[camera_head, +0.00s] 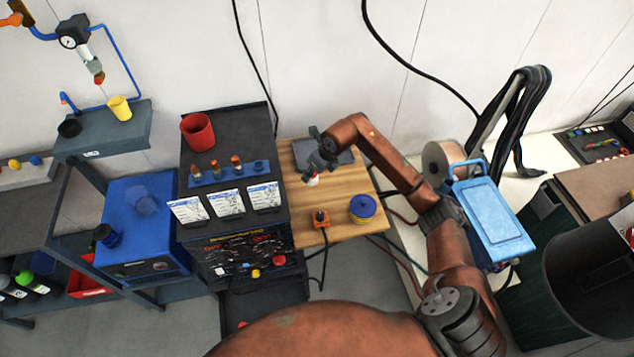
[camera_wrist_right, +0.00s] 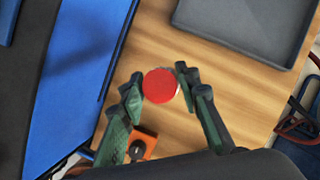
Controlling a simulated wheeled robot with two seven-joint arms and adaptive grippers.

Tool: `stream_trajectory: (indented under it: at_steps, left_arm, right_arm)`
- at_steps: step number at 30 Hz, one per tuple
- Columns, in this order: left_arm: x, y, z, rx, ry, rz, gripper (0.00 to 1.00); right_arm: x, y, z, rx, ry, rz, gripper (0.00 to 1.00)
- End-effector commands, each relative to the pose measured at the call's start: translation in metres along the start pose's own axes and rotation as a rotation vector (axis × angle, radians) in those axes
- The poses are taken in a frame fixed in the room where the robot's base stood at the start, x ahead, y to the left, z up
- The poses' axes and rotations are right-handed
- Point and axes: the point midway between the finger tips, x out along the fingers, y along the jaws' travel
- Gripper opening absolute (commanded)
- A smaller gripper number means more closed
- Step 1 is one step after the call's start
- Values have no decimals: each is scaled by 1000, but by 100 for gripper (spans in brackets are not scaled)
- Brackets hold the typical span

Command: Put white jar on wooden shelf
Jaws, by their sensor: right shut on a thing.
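The white jar (camera_head: 312,181) shows only as a small white and red patch under my right gripper (camera_head: 316,168) in the head view. In the right wrist view its round red lid (camera_wrist_right: 160,86) sits between the fingers of my right gripper (camera_wrist_right: 158,92), which are shut on it. The gripper hides most of the jar's body. The jar is over the left part of the wooden shelf (camera_head: 345,187); I cannot tell whether it touches the wood. My left gripper is not in view.
A grey tray (camera_head: 338,156) lies at the back of the shelf. A black machine (camera_head: 237,249) borders the left side. The shelf's middle is bare.

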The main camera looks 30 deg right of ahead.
Motion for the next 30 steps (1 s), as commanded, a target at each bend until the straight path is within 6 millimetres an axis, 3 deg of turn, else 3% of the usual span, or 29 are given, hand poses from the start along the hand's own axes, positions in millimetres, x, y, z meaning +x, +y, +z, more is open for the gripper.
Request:
stream_trajectory:
  at_steps: [3, 15, 26, 27, 30]
  left_arm:
    - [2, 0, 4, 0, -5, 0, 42]
    - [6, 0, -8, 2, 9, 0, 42]
    - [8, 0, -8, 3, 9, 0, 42]
    - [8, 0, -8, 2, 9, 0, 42]
    - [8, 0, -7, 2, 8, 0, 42]
  right_arm:
    - [22, 0, -10, 3, 1, 3, 1]
    - [64, 0, -27, 0, -1, 2, 1]
    - [67, -1, -29, -2, -1, 0, 1]
    - [68, 0, -29, -2, 0, 0, 31]
    - [67, 0, -29, -1, 0, 1, 38]
